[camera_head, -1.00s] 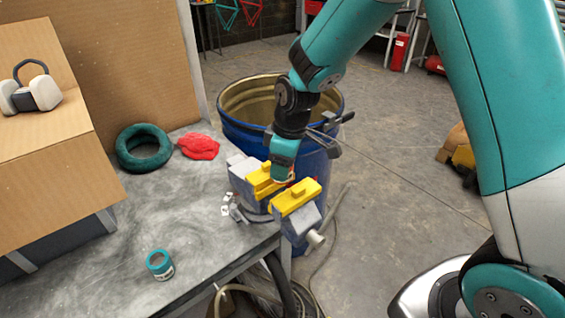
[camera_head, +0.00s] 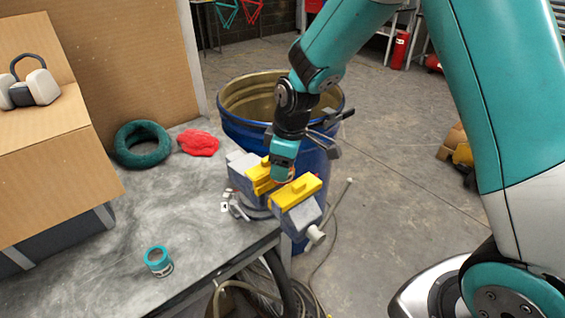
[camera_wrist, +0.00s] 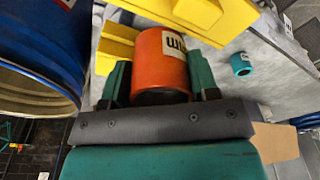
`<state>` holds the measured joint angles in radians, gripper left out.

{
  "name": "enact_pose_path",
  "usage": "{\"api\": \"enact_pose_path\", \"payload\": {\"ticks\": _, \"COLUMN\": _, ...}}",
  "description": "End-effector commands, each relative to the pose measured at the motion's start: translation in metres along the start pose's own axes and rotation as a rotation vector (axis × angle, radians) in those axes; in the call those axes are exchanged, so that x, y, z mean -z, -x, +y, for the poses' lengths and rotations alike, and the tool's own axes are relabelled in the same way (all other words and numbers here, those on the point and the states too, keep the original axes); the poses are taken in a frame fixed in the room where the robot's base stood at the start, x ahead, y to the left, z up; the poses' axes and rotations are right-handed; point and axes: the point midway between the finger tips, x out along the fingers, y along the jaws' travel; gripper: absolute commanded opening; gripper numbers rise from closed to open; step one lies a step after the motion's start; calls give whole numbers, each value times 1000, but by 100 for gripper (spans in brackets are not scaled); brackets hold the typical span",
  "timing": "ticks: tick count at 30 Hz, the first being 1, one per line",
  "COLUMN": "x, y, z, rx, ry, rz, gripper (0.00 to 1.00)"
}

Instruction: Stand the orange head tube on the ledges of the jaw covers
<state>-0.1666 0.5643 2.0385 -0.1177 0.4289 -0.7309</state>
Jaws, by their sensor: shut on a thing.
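The orange head tube (camera_wrist: 160,65) shows in the wrist view, with a white label on its side. My gripper (camera_wrist: 160,82) is shut on it, one teal finger on each side. In the head view my gripper (camera_head: 284,172) is at the vise, between the two yellow jaw covers (camera_head: 262,178) (camera_head: 296,194); the tube is mostly hidden there. In the wrist view one yellow jaw cover (camera_wrist: 205,18) lies just beyond the tube and another (camera_wrist: 115,45) to its left. Whether the tube touches the ledges cannot be told.
The vise (camera_head: 298,216) sits at the bench corner (camera_head: 205,255). A blue drum (camera_head: 240,130) stands behind it. Ear defenders (camera_head: 36,88) rest on a cardboard box.

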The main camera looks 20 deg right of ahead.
Motion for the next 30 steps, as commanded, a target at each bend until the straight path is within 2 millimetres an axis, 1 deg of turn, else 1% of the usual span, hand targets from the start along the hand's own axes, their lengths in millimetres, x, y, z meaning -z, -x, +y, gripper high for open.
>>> {"api": "enact_pose_path", "payload": {"ticks": 15, "x": -2, "y": -14, "z": 0, "rx": 0, "ry": 0, "rz": 0, "gripper": 25}}
{"api": "enact_pose_path", "payload": {"ticks": 16, "x": -2, "y": -14, "z": 0, "rx": -1, "ry": 0, "rz": 1, "gripper": 57}}
{"api": "enact_pose_path", "payload": {"ticks": 19, "x": -2, "y": -13, "z": 0, "rx": 0, "ry": 0, "rz": 0, "gripper": 80}}
{"api": "enact_pose_path", "payload": {"ticks": 20, "x": -2, "y": -13, "z": 0, "rx": 0, "ry": 0, "rz": 0, "gripper": 84}}
{"api": "enact_pose_path", "payload": {"ticks": 27, "x": -2, "y": -13, "z": 0, "rx": 1, "ry": 0, "rz": 0, "gripper": 84}}
{"api": "enact_pose_path", "payload": {"ticks": 30, "x": -2, "y": -9, "z": 0, "rx": -1, "ry": 0, "rz": 1, "gripper": 84}}
